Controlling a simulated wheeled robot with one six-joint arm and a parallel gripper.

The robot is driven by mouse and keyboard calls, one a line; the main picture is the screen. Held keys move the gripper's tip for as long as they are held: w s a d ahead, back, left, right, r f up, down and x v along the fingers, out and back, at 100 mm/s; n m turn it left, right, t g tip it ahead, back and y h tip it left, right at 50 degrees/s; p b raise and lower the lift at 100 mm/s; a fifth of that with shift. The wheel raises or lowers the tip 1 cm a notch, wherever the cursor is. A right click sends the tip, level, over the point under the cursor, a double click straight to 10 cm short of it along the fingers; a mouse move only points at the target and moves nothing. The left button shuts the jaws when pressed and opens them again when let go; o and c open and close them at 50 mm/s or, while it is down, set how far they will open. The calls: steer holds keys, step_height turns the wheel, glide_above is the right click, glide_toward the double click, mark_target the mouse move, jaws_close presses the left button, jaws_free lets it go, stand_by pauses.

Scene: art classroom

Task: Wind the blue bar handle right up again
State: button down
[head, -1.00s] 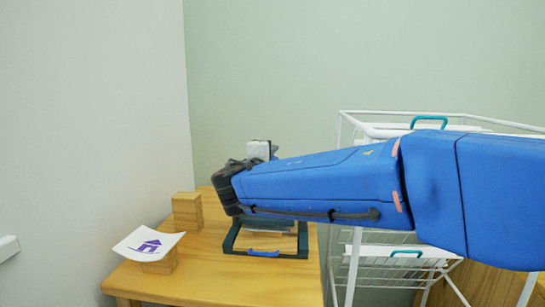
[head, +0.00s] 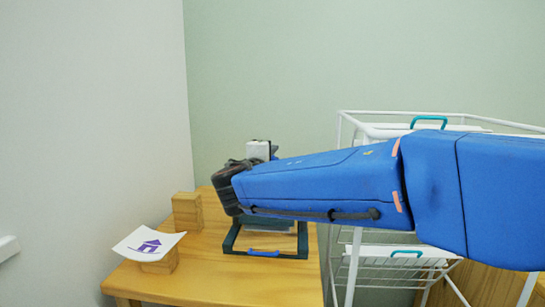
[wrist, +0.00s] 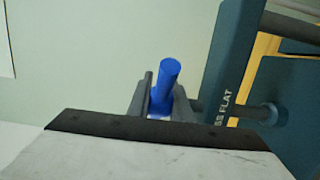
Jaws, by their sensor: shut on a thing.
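The blue bar handle (wrist: 166,74) shows in the wrist view as a short blue cylinder, tilted slightly, between the grey fingers of my gripper (wrist: 160,97). The gripper is shut on it. Beside it on the right stands the dark teal press frame (wrist: 236,58), with lettering ending in "SS FLAT" and a grey rod. In the head view the press base (head: 232,238) sits on the wooden table, with a small blue bar (head: 264,254) at its front. My arm hides most of the press and the gripped handle there.
On the wooden table (head: 190,280), a wooden block (head: 187,211) stands left of the press. A white card with a purple house print (head: 150,244) rests on another block. A white wire drawer rack (head: 353,265) stands close on the right. Walls close off the left and back.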

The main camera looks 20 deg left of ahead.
steer(key=shift+f, duration=0.1)
steer(key=c, duration=1.6)
jaws_free()
steer(key=shift+s, duration=0.1)
steer(key=s, duration=0.5)
steer(key=s+d, duration=0.1)
steer(key=s, duration=1.1)
steer(key=shift+s+d, duration=0.1)
steer(key=shift+d, duration=0.05)
